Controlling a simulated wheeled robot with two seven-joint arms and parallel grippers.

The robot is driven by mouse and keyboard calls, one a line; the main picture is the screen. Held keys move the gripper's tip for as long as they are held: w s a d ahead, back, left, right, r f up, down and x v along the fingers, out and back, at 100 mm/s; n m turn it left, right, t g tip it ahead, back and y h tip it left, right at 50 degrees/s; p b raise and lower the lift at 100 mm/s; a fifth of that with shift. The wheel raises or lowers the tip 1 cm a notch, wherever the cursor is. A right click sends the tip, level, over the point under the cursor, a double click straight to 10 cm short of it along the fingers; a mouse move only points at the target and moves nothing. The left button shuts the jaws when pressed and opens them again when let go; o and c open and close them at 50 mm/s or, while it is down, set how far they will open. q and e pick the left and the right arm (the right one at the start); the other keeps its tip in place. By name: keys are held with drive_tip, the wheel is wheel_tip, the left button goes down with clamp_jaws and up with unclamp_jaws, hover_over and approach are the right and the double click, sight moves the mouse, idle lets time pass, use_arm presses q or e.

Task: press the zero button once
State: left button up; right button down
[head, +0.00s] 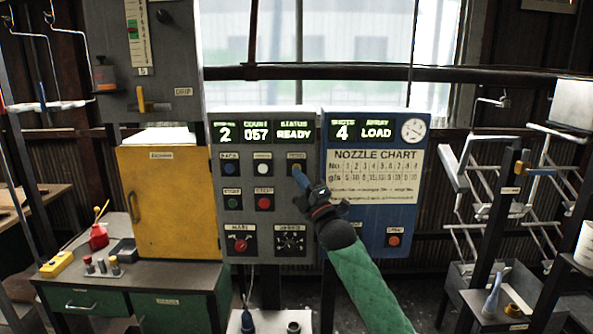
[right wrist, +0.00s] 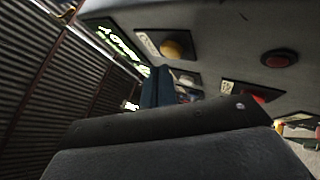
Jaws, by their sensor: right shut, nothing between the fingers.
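The grey control panel (head: 272,215) stands ahead, with several labelled buttons. The zero button's plate (head: 296,157), its small label hard to read, is at the upper right of the button rows. My right gripper (head: 298,172) is shut and empty, with its blue fingertips in front of that plate, covering the button. I cannot tell whether they touch it. In the right wrist view the blue fingers (right wrist: 158,88) point at the panel, beside a partly hidden plate (right wrist: 188,84). The count display (head: 257,132) reads 057 and the status display (head: 295,131) reads READY. My left gripper is not in view.
A white button (head: 262,169) and a red button (head: 264,203) are close by on the panel. A blue panel (head: 372,215) with a nozzle chart adjoins at right. A yellow cabinet (head: 165,200) stands left, and a hanger rack (head: 490,210) stands right.

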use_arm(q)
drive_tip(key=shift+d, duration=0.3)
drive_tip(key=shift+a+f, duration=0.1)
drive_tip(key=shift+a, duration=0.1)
use_arm(e)
drive_tip(key=shift+w, duration=0.2)
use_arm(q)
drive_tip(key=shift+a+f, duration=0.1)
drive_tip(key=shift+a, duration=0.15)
use_arm(e)
drive_tip(key=shift+w, duration=0.25)
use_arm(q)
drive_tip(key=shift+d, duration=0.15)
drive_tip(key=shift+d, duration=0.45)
use_arm(e)
drive_tip(key=shift+w, duration=0.15)
